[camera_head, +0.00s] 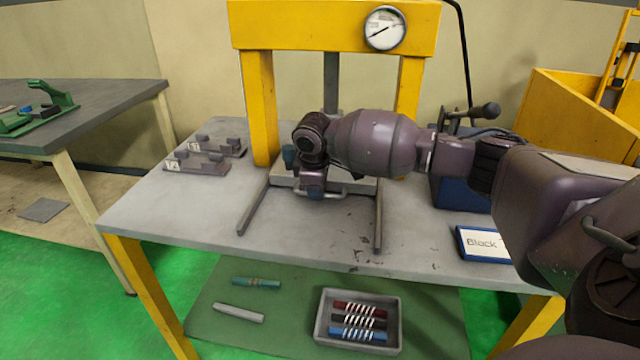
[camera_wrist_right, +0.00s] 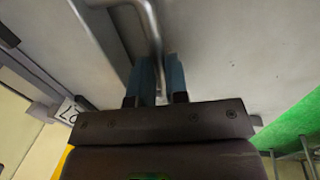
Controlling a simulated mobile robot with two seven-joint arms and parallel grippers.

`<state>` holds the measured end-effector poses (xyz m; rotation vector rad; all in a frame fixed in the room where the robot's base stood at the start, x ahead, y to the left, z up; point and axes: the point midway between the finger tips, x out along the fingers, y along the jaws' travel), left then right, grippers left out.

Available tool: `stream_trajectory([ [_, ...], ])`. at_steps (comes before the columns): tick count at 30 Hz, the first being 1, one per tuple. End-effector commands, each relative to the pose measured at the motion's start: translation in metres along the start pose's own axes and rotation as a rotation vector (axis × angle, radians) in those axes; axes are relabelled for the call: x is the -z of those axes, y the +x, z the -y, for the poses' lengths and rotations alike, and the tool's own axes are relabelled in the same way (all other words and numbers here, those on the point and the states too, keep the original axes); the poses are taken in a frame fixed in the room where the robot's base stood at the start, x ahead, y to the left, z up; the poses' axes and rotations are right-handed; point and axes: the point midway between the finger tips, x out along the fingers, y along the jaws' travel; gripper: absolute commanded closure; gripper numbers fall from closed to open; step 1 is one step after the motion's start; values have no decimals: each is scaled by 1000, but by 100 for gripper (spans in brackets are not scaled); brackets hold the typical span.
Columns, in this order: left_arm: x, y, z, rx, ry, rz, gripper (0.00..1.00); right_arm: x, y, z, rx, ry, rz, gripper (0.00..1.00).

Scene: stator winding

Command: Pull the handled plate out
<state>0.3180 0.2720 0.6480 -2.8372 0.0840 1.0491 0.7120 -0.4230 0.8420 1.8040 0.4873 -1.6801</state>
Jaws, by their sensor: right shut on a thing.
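The handled plate (camera_head: 357,187) is a grey slab between the yellow posts of the press, at the back of the two dark rails on the table. Its bent metal handle (camera_head: 333,194) points toward the front edge. My right gripper (camera_head: 309,193) is at the handle's left part, and my arm hides much of the plate. In the right wrist view, the blue fingers (camera_wrist_right: 158,80) are closed around the handle bar (camera_wrist_right: 152,28). My left gripper is in neither view.
The yellow press (camera_head: 262,105) with a round gauge (camera_head: 385,28) stands over the plate. A sign reading "Black" (camera_head: 482,244) and a blue box (camera_head: 455,190) are at right. The table (camera_head: 310,240) between and ahead of the rails is clear.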

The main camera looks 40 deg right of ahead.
Motion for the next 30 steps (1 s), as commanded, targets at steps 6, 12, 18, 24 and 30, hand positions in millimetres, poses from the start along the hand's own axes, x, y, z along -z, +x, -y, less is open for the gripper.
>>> stream_trajectory([
  [6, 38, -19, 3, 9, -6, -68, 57, 2, -22, 42, 1, -4, -12, 100],
  [12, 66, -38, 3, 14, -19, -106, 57, 2, -31, 89, 2, -5, -11, 100],
  [18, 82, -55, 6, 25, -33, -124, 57, 3, -37, 135, 4, -5, -8, 100],
  [24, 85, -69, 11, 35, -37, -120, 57, 2, -40, 173, 6, -4, -4, 100],
  [30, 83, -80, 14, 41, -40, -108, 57, 2, -41, 198, 6, -4, 0, 100],
])
